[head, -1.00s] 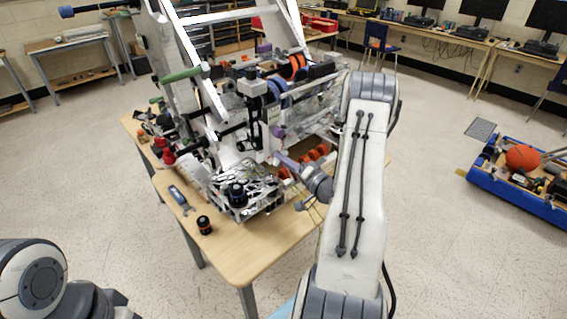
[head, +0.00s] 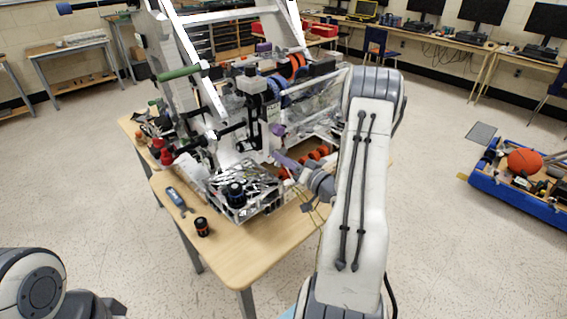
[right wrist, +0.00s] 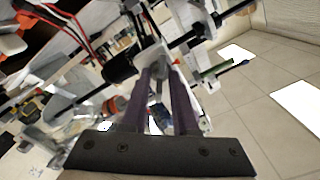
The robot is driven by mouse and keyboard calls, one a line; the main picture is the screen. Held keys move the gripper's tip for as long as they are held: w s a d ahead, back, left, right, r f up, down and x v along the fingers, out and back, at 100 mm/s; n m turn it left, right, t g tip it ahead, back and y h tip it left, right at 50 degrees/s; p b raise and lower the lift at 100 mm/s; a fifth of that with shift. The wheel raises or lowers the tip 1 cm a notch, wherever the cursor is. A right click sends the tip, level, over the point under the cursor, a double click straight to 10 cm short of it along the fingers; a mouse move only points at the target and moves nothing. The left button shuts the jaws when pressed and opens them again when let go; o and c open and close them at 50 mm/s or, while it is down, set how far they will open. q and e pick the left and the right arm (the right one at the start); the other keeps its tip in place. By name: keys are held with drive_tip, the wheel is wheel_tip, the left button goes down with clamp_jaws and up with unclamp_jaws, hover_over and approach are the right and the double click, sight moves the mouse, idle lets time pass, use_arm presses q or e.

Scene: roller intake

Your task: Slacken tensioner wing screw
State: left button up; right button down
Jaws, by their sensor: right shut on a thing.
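The robot mechanism with the roller intake (head: 250,110) stands on the wooden table, with orange rollers (head: 318,153) low on its right. My right gripper (head: 276,155) reaches into it from the right with purple fingers. In the right wrist view the fingers (right wrist: 159,76) come together on a small grey piece (right wrist: 158,88), likely the tensioner wing screw. The fingers hide much of it, so its wings and thread cannot be made out. A black cylinder (right wrist: 119,69) is just left of the fingertips. My left arm shows at the lower left, but its gripper is not visible.
The table's front is bare.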

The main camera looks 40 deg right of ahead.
use_arm(q)
drive_tip(key=shift+f, duration=0.3)
use_arm(e)
drive_tip(key=shift+n, duration=0.4)
use_arm(q)
wheel_tip(320, 180, down, 2)
drive_tip(key=shift+f+b, duration=0.15)
drive_tip(key=shift+b, duration=1)
use_arm(e)
drive_tip(key=n, duration=0.2)
drive_tip(key=shift+n, duration=0.4)
drive_tip(key=shift+f, duration=0.1)
